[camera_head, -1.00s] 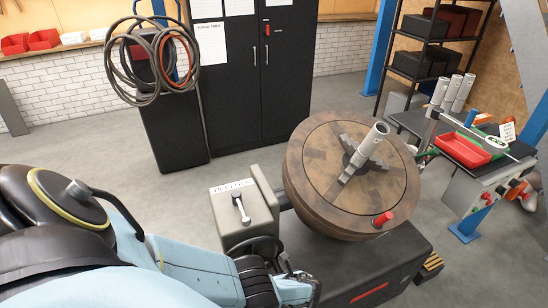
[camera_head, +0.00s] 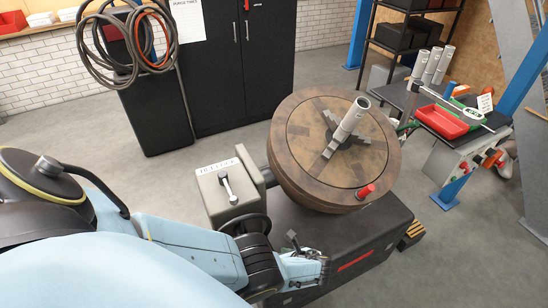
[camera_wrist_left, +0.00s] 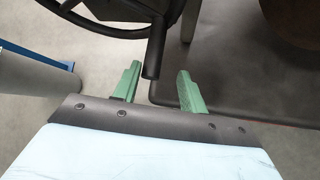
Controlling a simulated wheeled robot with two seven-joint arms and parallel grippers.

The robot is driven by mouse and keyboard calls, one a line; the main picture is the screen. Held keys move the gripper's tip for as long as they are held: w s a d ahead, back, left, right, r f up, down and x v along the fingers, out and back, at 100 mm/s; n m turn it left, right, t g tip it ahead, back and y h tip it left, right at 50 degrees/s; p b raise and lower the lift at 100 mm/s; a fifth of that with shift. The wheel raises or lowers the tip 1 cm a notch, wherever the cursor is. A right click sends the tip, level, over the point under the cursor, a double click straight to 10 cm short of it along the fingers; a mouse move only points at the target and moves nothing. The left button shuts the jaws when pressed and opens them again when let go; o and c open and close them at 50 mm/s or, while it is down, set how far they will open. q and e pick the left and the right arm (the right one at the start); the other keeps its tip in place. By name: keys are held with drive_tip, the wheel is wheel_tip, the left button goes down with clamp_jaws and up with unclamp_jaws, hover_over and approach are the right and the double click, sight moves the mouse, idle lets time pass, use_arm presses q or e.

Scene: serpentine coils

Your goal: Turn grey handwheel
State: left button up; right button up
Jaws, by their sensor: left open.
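The handwheel is a dark grey spoked wheel (camera_head: 246,217) below the grey box, partly hidden behind my left arm in the head view. In the left wrist view its rim (camera_wrist_left: 114,32) crosses the top, and its dark handle (camera_wrist_left: 154,50) points down toward the gap between my fingers. My left gripper (camera_wrist_left: 157,82) is open, with two green fingers on either side of the line of the handle. The handle's end appears just ahead of the fingertips; I cannot tell whether they touch. The left gripper (camera_head: 309,268) shows at the arm's end in the head view. My right gripper is not in view.
The grey box (camera_head: 228,190) has a lever on top. A large brown round plate (camera_head: 300,150) with a red knob (camera_head: 365,192) stands on a dark base (camera_head: 370,240). A bench with a red tray (camera_head: 440,121) is at right. Open floor lies at lower right.

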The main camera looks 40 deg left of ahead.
use_arm(q)
drive_tip(key=w+d+r+p, duration=0.1)
drive_tip(key=d+r, duration=0.3)
drive_tip(key=d, duration=0.3)
drive_tip(key=shift+w+d, duration=0.3)
idle(0.4)
drive_tip(key=shift+r, duration=0.1)
drive_tip(key=p+v, duration=0.3)
drive_tip(key=v, duration=0.4)
drive_tip(key=shift+d+r, duration=0.2)
